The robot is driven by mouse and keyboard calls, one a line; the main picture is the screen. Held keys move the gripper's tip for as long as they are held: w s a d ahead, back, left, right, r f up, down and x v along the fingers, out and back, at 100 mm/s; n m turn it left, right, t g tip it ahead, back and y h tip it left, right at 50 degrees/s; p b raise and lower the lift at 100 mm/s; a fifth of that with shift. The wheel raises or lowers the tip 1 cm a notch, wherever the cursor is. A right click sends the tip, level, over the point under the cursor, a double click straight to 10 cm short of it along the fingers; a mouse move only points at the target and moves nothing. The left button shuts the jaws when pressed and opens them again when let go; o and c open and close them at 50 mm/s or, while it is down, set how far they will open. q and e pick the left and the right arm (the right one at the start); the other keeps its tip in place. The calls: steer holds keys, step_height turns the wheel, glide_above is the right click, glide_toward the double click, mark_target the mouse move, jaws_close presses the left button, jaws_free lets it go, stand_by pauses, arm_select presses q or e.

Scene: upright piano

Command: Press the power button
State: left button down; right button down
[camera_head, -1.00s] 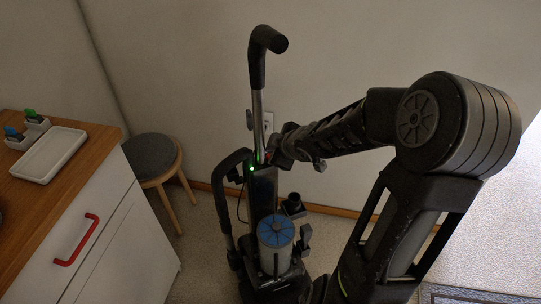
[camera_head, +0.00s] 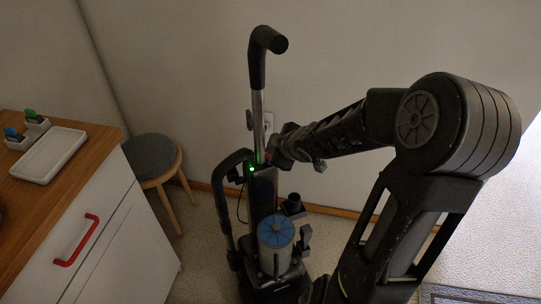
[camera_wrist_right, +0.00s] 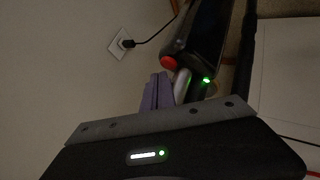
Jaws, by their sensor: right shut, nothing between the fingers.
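An upright vacuum cleaner (camera_head: 263,190) stands on the floor with its handle upright. A green light (camera_head: 252,169) glows on its upper body, and also shows in the right wrist view (camera_wrist_right: 206,80). A round red button (camera_wrist_right: 168,62) sits at the end of its dark body in the right wrist view. My right gripper (camera_head: 272,154) is at the top of the vacuum body, by the base of the handle. Its shut, empty fingers (camera_wrist_right: 160,77) point at the button and end just beside it. I cannot tell whether they touch it. My left gripper is out of view.
A wall outlet (camera_wrist_right: 121,43) with a black plug and cord is behind the vacuum. A round stool (camera_head: 152,156) and a wooden-topped cabinet (camera_head: 95,150) with a red handle and a white tray (camera_head: 50,155) stand on the left.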

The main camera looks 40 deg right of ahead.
stand_by(0.5)
steer(key=shift+f+b, duration=0.45)
stand_by(0.3)
steer(key=shift+r+p, duration=0.45)
steer(key=shift+p, duration=0.05)
step_height(320, 180, up, 6)
steer(key=p, duration=0.6)
stand_by(0.4)
